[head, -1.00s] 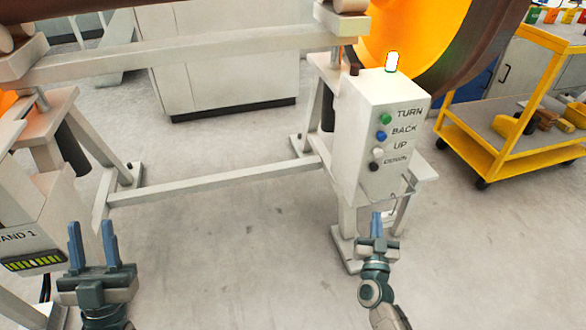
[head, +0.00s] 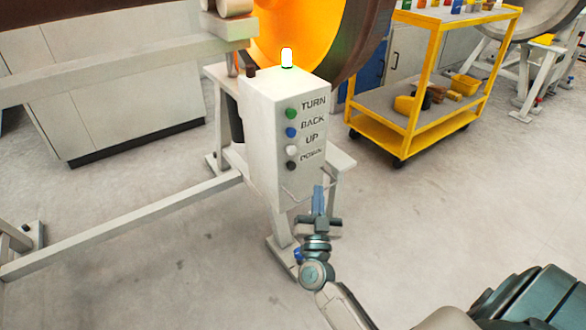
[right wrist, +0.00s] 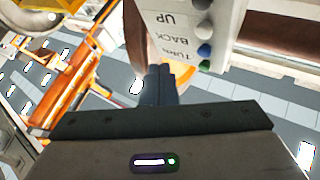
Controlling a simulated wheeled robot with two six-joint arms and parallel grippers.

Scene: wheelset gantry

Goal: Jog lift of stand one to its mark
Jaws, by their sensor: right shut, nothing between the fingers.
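The white control box (head: 285,135) stands on its stand in the head view, with a lit white lamp (head: 287,58) on top. Its buttons are a green TURN button (head: 291,114), a blue BACK button (head: 291,132), a white UP button (head: 291,149) and a dark DOWN button (head: 291,166). My right gripper (head: 319,190) is shut and empty, just right of and below the DOWN button. In the right wrist view its fingers (right wrist: 160,75) are together, near the box (right wrist: 190,25), which appears upside down. The stand one panel and my left gripper are out of view.
A thin wire bracket (head: 305,190) juts from the box's lower front near my right gripper. A yellow cart (head: 430,130) with parts stands at the back right. An orange wheel (head: 320,35) sits behind the box.

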